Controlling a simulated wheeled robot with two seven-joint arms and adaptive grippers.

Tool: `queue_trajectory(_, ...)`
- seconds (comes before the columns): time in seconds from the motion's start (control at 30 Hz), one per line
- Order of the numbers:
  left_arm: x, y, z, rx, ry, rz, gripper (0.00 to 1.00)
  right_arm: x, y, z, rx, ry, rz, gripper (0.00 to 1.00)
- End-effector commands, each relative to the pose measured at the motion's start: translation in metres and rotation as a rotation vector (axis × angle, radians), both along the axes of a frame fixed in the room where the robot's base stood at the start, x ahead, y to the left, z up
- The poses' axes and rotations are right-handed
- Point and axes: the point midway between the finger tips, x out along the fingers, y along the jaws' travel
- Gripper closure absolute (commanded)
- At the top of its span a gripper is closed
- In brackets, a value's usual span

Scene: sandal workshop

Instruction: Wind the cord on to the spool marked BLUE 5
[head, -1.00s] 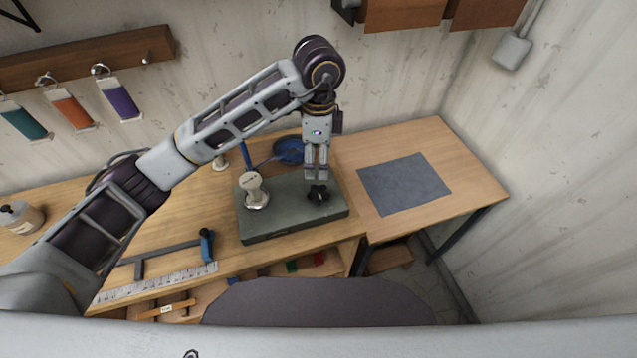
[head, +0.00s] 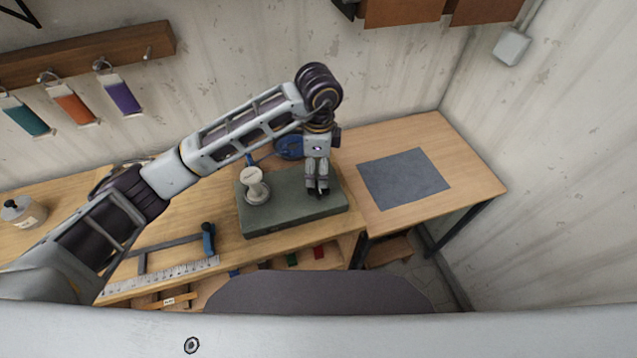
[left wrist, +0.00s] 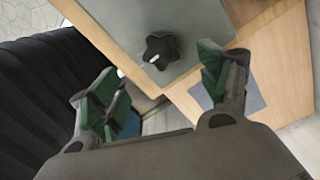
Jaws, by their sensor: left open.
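A pale spool (head: 256,186) stands upright on the left part of a grey-green base (head: 285,218) on the bench; I cannot read any marking on it. A blue coil (head: 289,146), probably the cord, lies behind the base, partly hidden by my arm. I cannot make out cord on the spool. A black star-shaped knob with a pale mark shows in the left wrist view (left wrist: 161,50), on the base's right part. My left gripper (head: 318,191) points down over it and hides it in the head view. Its fingers are apart and empty, with the knob beyond them. My right gripper is not in view.
A grey mat (head: 404,178) lies on the clear right part of the bench. A ruler (head: 165,277) and a blue-ended tool (head: 208,238) lie at the front left. A bottle (head: 22,213) stands far left. Coloured tags hang from a wall rail (head: 85,55).

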Motion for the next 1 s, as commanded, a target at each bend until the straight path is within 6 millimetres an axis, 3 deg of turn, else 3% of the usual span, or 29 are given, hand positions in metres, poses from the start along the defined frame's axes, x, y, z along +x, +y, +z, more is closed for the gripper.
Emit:
queue_trajectory(0.5, -0.001, 0.0, -0.066, 0.001, 0.003, 0.001, 0.23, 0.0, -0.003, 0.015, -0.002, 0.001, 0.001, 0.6)
queue_trajectory(0.73, 0.0, 0.0, -0.082, 0.001, 0.001, 0.0, 0.23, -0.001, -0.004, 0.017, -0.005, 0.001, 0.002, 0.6)
queue_trajectory(1.0, 0.0, 0.0, -0.085, 0.0, 0.0, 0.0, 0.23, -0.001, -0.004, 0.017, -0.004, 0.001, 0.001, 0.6)
